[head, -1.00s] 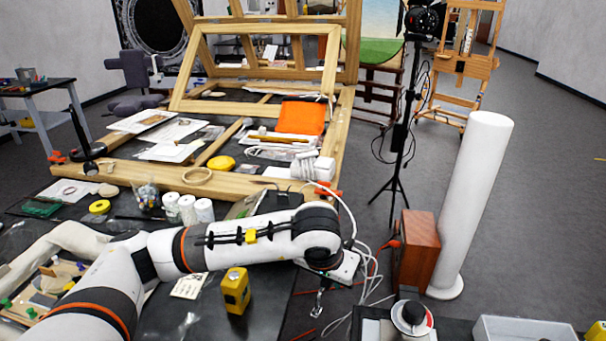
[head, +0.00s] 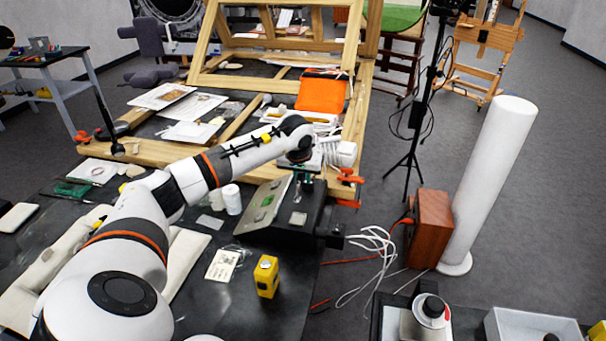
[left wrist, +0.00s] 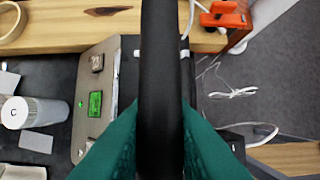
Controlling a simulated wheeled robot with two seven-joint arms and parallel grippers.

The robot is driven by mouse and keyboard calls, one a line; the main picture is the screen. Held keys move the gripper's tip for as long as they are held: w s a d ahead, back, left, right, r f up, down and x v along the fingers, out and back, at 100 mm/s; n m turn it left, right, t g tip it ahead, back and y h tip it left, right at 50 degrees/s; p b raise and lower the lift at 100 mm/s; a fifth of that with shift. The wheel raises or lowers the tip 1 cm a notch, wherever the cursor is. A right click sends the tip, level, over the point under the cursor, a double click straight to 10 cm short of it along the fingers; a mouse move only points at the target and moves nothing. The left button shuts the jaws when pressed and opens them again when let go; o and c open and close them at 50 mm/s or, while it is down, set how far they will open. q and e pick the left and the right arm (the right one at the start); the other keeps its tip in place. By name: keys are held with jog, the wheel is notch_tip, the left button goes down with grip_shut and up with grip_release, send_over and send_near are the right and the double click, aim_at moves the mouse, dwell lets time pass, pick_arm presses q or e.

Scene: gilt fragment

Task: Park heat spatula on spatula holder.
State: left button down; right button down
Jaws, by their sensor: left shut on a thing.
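My left gripper (head: 299,181) is over the metal-faced control unit (head: 262,204) on the black table. In the left wrist view its green fingers (left wrist: 160,150) are closed around a long black handle (left wrist: 161,80), which I take to be the heat spatula. The handle runs up the middle of that view and hides what lies behind it. The unit's green display (left wrist: 95,104) and knobs show just left of the handle. A small dark part (head: 331,236) sticks out at the unit's right front corner; I cannot tell whether it is the spatula holder. My right gripper is not in view.
A yellow block-shaped tool (head: 266,277) stands near the table's right edge. A white jar (head: 232,199) stands left of the unit. A wooden frame (head: 160,151) with orange clamps lies behind. White cables (head: 372,245) hang right of the table, beside a wooden box (head: 430,230).

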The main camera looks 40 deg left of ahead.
pick_arm(q)
jog(key=shift+d, duration=0.1)
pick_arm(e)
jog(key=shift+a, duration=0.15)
